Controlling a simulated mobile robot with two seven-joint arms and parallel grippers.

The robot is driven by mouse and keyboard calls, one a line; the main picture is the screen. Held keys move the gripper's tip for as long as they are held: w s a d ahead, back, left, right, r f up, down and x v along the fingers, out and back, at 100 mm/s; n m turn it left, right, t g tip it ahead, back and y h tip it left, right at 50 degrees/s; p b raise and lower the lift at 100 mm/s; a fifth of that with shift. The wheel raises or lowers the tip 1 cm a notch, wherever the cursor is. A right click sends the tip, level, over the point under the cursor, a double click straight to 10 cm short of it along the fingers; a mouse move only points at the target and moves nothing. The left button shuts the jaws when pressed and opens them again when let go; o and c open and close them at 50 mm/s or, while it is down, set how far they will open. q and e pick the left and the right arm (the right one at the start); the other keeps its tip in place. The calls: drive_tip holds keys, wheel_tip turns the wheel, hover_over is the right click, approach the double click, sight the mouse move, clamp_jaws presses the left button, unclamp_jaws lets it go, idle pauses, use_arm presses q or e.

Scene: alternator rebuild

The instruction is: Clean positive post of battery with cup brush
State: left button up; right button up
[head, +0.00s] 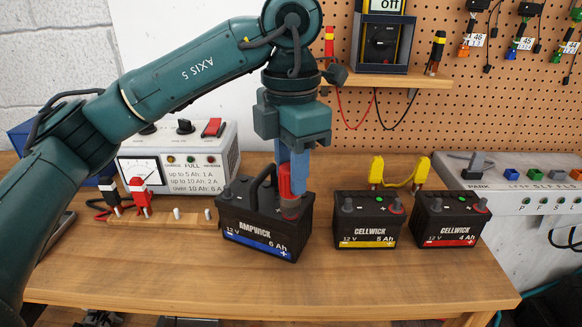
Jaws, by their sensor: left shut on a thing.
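The left battery, marked AMPWICK 6 Ah (262,232), stands on the bench, turned at an angle, with a black handle on top. Its plus mark is at the right end of the front label. My left gripper (292,166) points straight down over that end, its blue fingers shut on a red upright tool, which appears to be the cup brush (290,182). The brush's lower end is at the battery's red-ringed positive post (290,212) and mostly hides it; I cannot tell whether they touch. The negative post is at the battery's left end. My right gripper is not in view.
Two CELLWICK batteries, 5 Ah (367,222) and 4 Ah (450,220), stand to the right, with a yellow jumper (399,174) behind. A charger (180,160) and a wooden rack with red and black clamps (140,197) are left. The bench front (330,284) is clear.

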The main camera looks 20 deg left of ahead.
use_arm(q)
drive_tip(key=shift+r+p, duration=2.55)
drive_tip(key=shift+r, duration=0.85)
